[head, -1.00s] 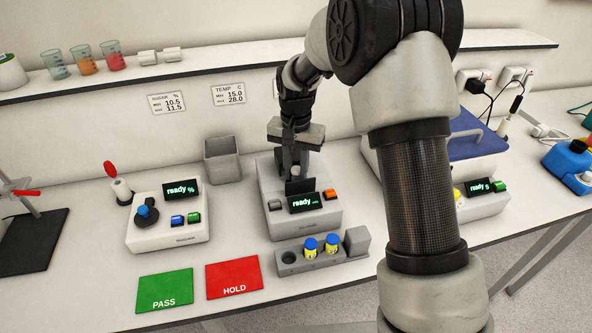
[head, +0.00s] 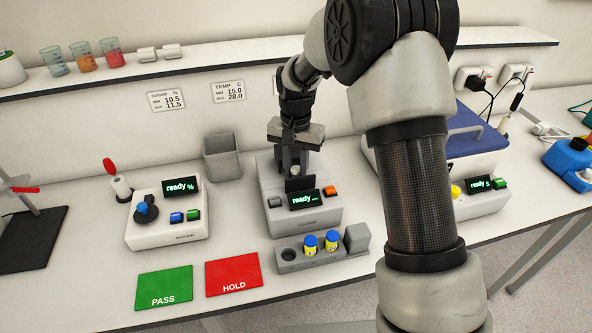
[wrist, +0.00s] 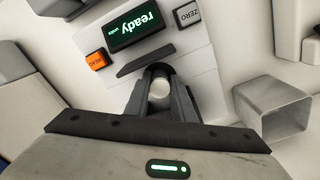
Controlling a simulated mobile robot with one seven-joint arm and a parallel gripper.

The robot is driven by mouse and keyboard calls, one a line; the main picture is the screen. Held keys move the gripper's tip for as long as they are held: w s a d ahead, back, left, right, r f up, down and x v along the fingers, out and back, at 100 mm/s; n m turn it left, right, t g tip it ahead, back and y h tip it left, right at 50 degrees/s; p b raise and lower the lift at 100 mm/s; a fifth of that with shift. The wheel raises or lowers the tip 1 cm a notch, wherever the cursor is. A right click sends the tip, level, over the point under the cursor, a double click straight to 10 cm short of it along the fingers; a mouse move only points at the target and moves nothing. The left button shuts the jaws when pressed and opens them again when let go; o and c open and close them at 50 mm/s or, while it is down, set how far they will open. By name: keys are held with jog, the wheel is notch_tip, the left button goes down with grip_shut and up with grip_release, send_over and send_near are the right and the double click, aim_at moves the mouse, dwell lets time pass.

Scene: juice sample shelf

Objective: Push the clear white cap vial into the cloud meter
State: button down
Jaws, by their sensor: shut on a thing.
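The cloud meter (head: 322,219) is a light grey box with a dark "ready" screen, a grey button and an orange button. It also shows in the wrist view (wrist: 190,65). My gripper (head: 296,163) points down over the rear part of the meter. In the wrist view my gripper (wrist: 160,98) is shut on the white cap vial (wrist: 159,88). Only its round white top shows between the fingers, at the meter's dark round opening. The vial's body is hidden, so I cannot tell how deep it sits.
A grey rack (head: 290,254) with two blue-capped yellow vials stands in front of the meter. A grey open bin (head: 222,160) is behind left; the sugar meter (head: 150,232) is left. Green PASS (head: 164,288) and red HOLD (head: 233,274) mats lie in front.

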aim_at(294, 169)
jog(key=c, duration=1.5)
grip_release()
jog(key=shift+s+f, duration=0.15)
jog(key=shift+f, duration=0.25)
jog(key=shift+o, duration=0.3)
jog(key=shift+d, duration=0.3)
notch_tip(294, 169, up, 18)
jog(key=a, duration=0.1)
jog(key=s+d+r+t, duration=0.1)
jog(key=s+d+r, duration=0.2)
jog(key=s+r, duration=0.15)
jog(key=s+d+r+n+t+p, duration=0.2)
jog(key=s+d+r, duration=0.3)
jog(key=s, duration=0.4)
jog(key=s+d+f+n+t, duration=0.1)
jog(key=s, duration=0.6)
jog(key=s+d+f+n+t, duration=0.1)
jog(key=s+d+f, duration=0.1)
jog(key=s, duration=0.5)
jog(key=shift+d+t, duration=0.3)
